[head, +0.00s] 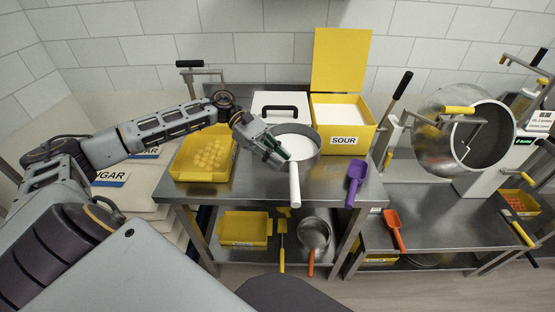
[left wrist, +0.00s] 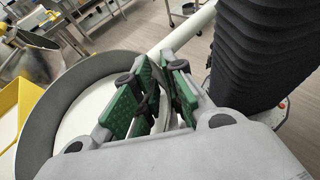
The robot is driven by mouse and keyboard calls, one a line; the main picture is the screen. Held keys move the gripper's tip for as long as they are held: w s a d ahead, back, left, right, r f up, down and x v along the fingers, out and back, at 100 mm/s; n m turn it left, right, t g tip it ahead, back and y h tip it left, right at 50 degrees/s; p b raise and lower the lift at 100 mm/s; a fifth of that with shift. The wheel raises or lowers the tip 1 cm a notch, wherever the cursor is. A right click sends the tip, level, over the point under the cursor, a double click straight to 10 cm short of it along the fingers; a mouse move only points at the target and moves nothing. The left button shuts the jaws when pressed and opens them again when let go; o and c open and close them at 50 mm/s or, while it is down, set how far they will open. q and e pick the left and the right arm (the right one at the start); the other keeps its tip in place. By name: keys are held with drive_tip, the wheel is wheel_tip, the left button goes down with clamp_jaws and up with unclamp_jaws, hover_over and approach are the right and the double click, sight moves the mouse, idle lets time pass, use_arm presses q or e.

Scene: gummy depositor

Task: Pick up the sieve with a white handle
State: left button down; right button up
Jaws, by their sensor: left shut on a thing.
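The sieve with a white handle (head: 294,187) is a round grey pan with a white inside, near the middle of the steel table. Its handle points toward me, past the table's front edge. In the left wrist view its grey rim (left wrist: 61,97) fills the left side, and the handle (left wrist: 188,33) runs to the upper right. My left gripper (head: 282,157) comes from the left and is shut on the sieve's rim, beside the handle; its green finger pads (left wrist: 155,92) partly hide the grip. I cannot tell whether the sieve is clear of the table. My right gripper is not in view.
A yellow tray of gummies (head: 188,177) sits left of the sieve. The yellow SOUR bin (head: 344,140) and a lidded white box (head: 268,103) stand behind. A purple scoop (head: 355,180) lies to the right. A drum machine (head: 436,130) stands further right. The lower shelf holds another pan (head: 314,233).

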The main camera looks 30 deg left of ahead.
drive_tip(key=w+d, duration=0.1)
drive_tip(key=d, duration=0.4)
use_arm(q)
drive_tip(key=s+d+p, duration=0.1)
drive_tip(key=s+d, duration=0.4)
drive_tip(key=s, duration=0.3)
drive_tip(key=s+d, duration=0.5)
drive_tip(key=s, duration=0.2)
drive_tip(key=shift+s+p, duration=0.35)
drive_tip(key=shift+s, duration=0.05)
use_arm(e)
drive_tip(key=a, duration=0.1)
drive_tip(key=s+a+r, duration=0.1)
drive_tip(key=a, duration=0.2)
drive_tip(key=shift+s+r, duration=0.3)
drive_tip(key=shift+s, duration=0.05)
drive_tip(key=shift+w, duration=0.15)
